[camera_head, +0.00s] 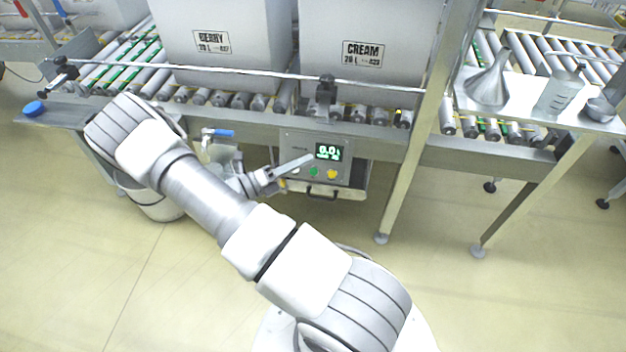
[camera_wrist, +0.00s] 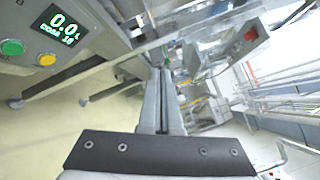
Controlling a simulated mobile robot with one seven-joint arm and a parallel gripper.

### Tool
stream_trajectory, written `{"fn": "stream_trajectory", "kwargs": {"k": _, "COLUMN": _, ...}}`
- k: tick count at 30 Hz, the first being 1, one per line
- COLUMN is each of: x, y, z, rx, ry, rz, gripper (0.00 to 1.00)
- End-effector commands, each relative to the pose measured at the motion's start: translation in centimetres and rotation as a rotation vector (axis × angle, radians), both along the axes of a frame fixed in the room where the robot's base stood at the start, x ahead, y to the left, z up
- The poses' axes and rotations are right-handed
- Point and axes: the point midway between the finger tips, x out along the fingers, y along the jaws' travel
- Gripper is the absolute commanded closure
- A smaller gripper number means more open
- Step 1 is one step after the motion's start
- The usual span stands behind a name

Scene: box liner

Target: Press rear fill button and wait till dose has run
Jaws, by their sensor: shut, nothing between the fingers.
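The control panel (camera_head: 301,144) hangs under the roller conveyor. Its green-lit display (camera_head: 328,152) reads 0.0, and the same display (camera_wrist: 58,27) fills the upper left of the wrist view. Below it are a green button (camera_head: 313,171) and a yellow button (camera_head: 331,174); the wrist view also shows the green (camera_wrist: 12,47) and yellow (camera_wrist: 46,59) ones. I cannot tell which button is called rear. My gripper (camera_head: 309,158) is shut and empty, its tips in front of the panel's left part in the head view. In the wrist view its fingers (camera_wrist: 164,75) point past the panel, apart from the buttons.
Boxes marked BERRY (camera_head: 237,62) and CREAM (camera_head: 335,72) stand on the conveyor behind a rail. A blue-handled tap (camera_head: 222,133) and a bucket (camera_head: 160,208) are left of the panel. A funnel (camera_head: 488,88) and jug (camera_head: 558,94) stand on the right shelf.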

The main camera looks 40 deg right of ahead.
Motion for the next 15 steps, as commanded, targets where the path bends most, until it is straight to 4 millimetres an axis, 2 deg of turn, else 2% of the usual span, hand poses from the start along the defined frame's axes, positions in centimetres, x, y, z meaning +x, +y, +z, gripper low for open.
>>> {"fn": "stream_trajectory", "kwargs": {"k": 1, "x": 0.2, "y": -0.3, "z": -2.9, "rx": -0.037, "ry": 0.087, "rz": 0.038, "gripper": 1.0}}
{"fn": "stream_trajectory", "kwargs": {"k": 6, "x": 1.1, "y": -1.0, "z": -9.2, "rx": -0.161, "ry": 0.367, "rz": 0.162, "gripper": 1.0}}
{"fn": "stream_trajectory", "kwargs": {"k": 12, "x": 1.6, "y": -1.3, "z": -15.1, "rx": -0.292, "ry": 0.625, "rz": 0.275, "gripper": 1.0}}
{"fn": "stream_trajectory", "kwargs": {"k": 15, "x": 1.7, "y": -1.3, "z": -16.9, "rx": -0.334, "ry": 0.701, "rz": 0.311, "gripper": 1.0}}
